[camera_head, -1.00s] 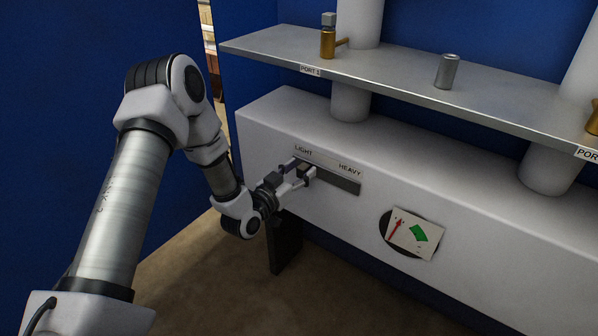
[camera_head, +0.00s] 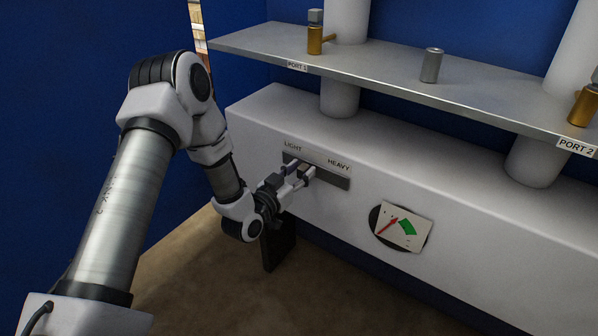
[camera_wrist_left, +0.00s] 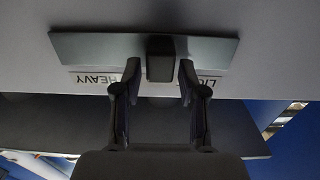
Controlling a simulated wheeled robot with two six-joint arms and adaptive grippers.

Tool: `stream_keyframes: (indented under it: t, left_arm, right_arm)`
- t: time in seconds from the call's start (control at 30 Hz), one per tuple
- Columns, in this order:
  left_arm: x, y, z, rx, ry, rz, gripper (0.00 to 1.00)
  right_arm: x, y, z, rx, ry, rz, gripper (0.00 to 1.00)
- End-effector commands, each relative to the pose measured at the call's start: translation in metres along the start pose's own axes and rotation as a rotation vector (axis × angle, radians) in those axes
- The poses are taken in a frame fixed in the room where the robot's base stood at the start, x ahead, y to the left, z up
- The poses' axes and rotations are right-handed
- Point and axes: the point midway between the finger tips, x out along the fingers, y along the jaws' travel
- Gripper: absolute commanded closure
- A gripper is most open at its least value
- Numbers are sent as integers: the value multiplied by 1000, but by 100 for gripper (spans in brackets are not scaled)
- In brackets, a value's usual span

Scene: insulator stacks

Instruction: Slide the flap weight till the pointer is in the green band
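The flap weight is a dark block (camera_wrist_left: 160,58) in a grey slot (camera_head: 335,183) on the white housing, with LIGHT at its left end and HEAVY at its right in the head view. My left gripper (camera_head: 301,170) is at the slot. In the left wrist view its open fingers (camera_wrist_left: 160,78) straddle the block. The block is near mid-slot. The dial (camera_head: 401,246) has a red pointer (camera_head: 387,227), tilted right, its tip just left of the green band (camera_head: 408,227). My right gripper is out of view.
A metal shelf (camera_head: 385,78) runs above the housing, carrying a brass fitting (camera_head: 315,42) by PORT 1, a grey cylinder (camera_head: 431,65) and another brass fitting (camera_head: 584,107) by PORT 2. The housing front right of the slot is clear up to the dial.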

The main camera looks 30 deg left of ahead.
Motion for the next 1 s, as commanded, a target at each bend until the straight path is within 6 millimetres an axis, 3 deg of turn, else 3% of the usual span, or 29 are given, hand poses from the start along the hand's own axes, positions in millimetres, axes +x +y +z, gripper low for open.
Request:
stream_keyframes:
  t: [0.37,0.47,0.8,1.0]
  left_arm:
    - [-6,0,1,-1,-2,-1,48]
    - [-21,-1,1,-3,-3,-2,48]
    - [-103,-1,1,-5,-4,-4,48]
    - [-120,0,0,0,0,0,48]
  right_arm:
    - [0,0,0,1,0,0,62]
    - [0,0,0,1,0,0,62]
    - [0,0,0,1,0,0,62]
    - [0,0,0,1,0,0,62]
